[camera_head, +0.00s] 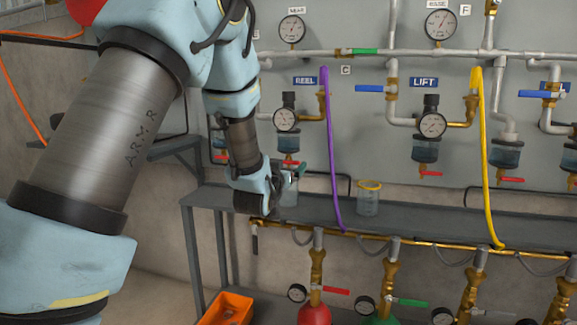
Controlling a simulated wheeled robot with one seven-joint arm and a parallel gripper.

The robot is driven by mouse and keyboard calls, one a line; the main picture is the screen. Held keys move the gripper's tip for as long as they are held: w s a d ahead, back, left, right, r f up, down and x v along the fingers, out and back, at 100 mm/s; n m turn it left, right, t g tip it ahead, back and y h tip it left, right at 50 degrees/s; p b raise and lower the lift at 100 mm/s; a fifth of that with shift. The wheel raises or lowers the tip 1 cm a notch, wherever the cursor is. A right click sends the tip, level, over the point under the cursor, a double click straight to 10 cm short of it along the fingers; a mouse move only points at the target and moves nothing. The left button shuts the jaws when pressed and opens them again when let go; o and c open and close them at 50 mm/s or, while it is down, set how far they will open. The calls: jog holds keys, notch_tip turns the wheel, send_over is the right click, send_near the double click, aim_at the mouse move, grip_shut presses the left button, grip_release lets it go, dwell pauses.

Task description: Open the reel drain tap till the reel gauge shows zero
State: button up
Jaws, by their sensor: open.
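The blue REEL label (305,80) is on the grey panel. Below it is the reel gauge (286,119), a round white dial too small to read. Under the gauge hangs a clear bowl with bluish liquid (288,143). The reel drain tap (291,162), with a red lever, sits at the bowl's bottom. My gripper (297,173) is just below and close to the tap, and its jaws are open. I cannot tell whether it touches the lever. A clear beaker (288,194) stands behind my gripper, partly hidden.
The LIFT gauge (431,124) and its red drain tap (430,174) are to the right. A purple hose (331,150) hangs right beside the reel unit. A yellow-rimmed beaker (368,200) stands on the grey shelf (430,215). An orange crate (228,309) is below.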

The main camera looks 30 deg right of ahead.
aim_at(291, 162)
jog(key=shift+x, duration=1.4)
jog(key=shift+c, duration=0.2)
jog(key=c, duration=1.3)
jog(key=shift+f+m+b, duration=0.2)
jog(key=shift+m+b, duration=0.15)
jog(key=shift+m, duration=0.15)
jog(key=shift+m+b, duration=0.3)
jog(key=shift+m, duration=0.7)
jog(key=o, duration=1.3)
jog(key=shift+o, duration=0.2)
